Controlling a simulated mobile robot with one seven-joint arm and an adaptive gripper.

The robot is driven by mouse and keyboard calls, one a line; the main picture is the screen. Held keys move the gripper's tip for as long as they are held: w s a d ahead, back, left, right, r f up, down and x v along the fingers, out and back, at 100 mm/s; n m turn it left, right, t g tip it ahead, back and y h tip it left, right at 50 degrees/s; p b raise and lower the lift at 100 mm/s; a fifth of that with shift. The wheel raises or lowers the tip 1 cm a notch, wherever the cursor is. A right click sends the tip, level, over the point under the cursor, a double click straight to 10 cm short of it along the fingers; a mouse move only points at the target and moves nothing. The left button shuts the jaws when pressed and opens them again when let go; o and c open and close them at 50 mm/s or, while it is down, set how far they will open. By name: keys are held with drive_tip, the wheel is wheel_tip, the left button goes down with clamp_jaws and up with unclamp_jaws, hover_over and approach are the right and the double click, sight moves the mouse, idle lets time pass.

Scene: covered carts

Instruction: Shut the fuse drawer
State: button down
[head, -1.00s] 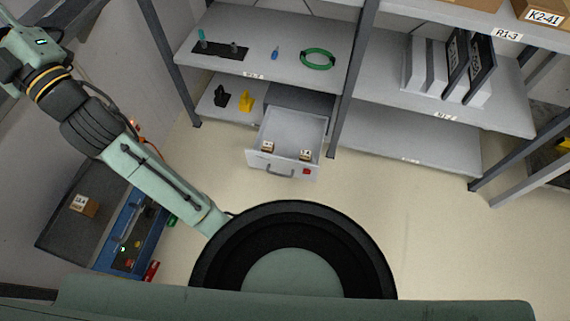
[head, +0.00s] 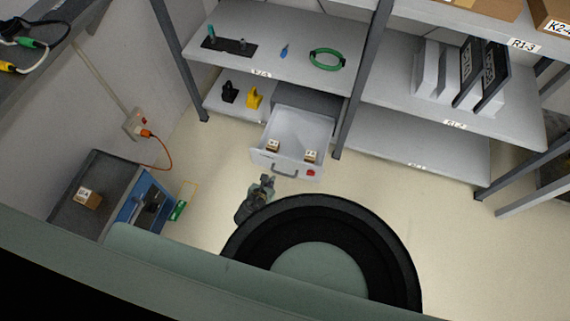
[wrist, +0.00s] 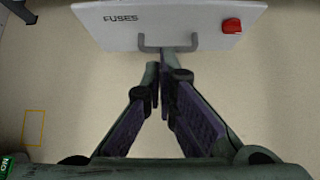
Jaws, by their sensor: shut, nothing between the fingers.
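The fuse drawer (head: 290,150) stands pulled out from the grey unit under the shelf, with two small labelled boxes inside, a left one (head: 272,145) and a right one (head: 310,156). In the wrist view its white front (wrist: 120,28) reads "FUSES" and has a grey handle (wrist: 167,46) and a red block (wrist: 231,25). My gripper (head: 266,180) is in front of the drawer, just below the handle in the head view. In the wrist view my gripper (wrist: 160,70) has its fingers together and points at the handle; I cannot tell whether it touches.
A blue-fronted cabinet (head: 140,200) stands at the left, near a wall socket (head: 136,122) with an orange cable. Shelf posts rise on both sides of the drawer, the right one (head: 360,85) close to it. The floor (head: 400,200) right of the drawer is clear.

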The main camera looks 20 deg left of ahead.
drive_tip(key=b, duration=1)
approach(284, 162)
drive_tip(key=shift+x, duration=2.5)
drive_tip(key=shift+a+f, duration=0.1)
